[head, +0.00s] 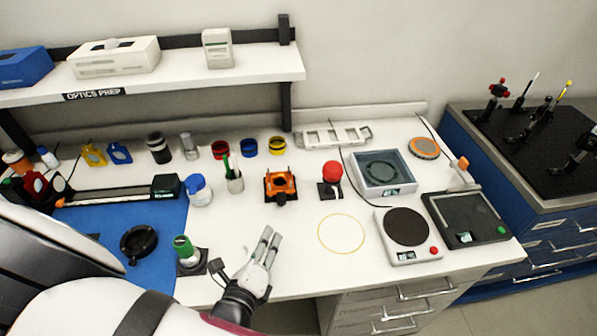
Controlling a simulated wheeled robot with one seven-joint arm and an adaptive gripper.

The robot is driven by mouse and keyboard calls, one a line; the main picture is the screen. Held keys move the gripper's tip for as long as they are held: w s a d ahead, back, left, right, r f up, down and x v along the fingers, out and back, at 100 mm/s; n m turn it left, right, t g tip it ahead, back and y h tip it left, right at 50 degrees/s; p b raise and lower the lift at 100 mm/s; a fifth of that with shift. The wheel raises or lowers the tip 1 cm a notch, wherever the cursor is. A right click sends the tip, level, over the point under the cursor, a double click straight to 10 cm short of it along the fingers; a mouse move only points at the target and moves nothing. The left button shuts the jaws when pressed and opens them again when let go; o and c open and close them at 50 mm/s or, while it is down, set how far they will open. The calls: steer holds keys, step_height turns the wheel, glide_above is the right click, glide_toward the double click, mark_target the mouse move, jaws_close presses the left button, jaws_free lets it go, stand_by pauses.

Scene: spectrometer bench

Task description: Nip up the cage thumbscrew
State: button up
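An orange cage-like fixture (281,187) with dark posts on top stands on the white bench, near the middle of the head view. I cannot make out a thumbscrew on it at this size. My gripper (271,233) is over the front part of the bench, below and slightly left of the fixture in the picture. Its two pale fingers point toward the back of the bench, with a gap between their tips. Nothing shows between them, and they are apart from the fixture.
A green-topped item (185,247) stands close left of my gripper. A red knob on a black base (331,174) is right of the fixture; a white cup with tools (234,180) is left. A yellow ring outline (341,234) marks bare bench. A round-topped plate device (408,232) stands farther right.

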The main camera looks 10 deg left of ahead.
mark_target(281, 204)
steer(key=shift+s+a+f+n, duration=0.15)
steer(key=shift+s+f+n, duration=0.05)
steer(key=shift+f+n, duration=0.2)
steer(key=shift+w+f+y, duration=0.1)
steer(key=shift+w+y, duration=0.05)
steer(key=shift+y, duration=0.25)
steer(key=b+x, duration=0.6)
steer(key=x, duration=0.7)
steer(key=shift+w, duration=0.25)
steer(key=shift+c, duration=0.6)
jaws_close()
